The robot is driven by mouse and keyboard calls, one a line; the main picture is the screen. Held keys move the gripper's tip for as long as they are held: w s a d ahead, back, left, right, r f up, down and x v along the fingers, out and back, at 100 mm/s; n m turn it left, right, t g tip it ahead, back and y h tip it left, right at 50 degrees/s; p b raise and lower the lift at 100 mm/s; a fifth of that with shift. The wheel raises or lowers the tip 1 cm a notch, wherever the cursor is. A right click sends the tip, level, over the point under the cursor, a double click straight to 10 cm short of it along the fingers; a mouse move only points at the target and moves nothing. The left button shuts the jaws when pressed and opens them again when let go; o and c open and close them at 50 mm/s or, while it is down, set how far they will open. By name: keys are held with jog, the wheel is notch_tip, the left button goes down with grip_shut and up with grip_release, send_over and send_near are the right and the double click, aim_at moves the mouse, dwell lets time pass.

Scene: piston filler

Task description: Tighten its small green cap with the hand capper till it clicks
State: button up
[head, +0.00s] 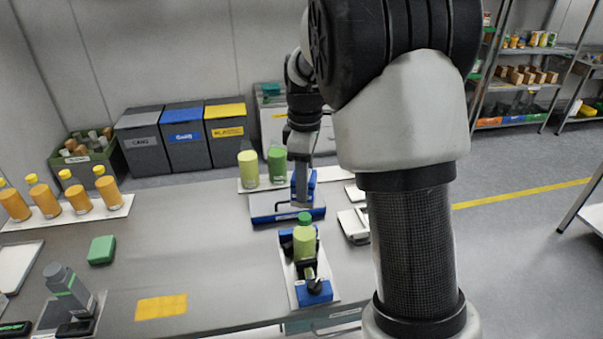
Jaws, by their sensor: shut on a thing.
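A bottle with pale green contents (304,245) stands upright in a black and blue holder (314,292) on a white plate at the near middle of the table. Its small green cap (305,218) sits on top. My gripper (303,187) is just behind and above the cap, apart from it. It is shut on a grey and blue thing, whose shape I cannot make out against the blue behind. I cannot tell whether this is the hand capper. A grey tool with a green band (68,283) stands tilted at the near left.
Behind the bottle is a blue-edged device (270,207). Two green-filled containers (248,168) stand further back. Orange bottles with yellow caps (77,197) line a white tray on the left. A green block (101,250) and a yellow mat (161,307) lie on otherwise clear table.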

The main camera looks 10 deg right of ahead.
jog(key=shift+s+f+b, duration=0.15)
jog(key=shift+f+b, duration=0.35)
jog(key=shift+f, duration=0.05)
jog(key=shift+f+b, duration=1.1)
jog(key=shift+f, duration=0.55)
jog(key=shift+f+b, duration=0.6)
jog(key=shift+f, duration=0.55)
jog(key=m+p, duration=0.1)
jog(key=m, duration=0.2)
jog(key=shift+r, duration=0.15)
jog(key=m+p, duration=0.1)
jog(key=m, duration=0.3)
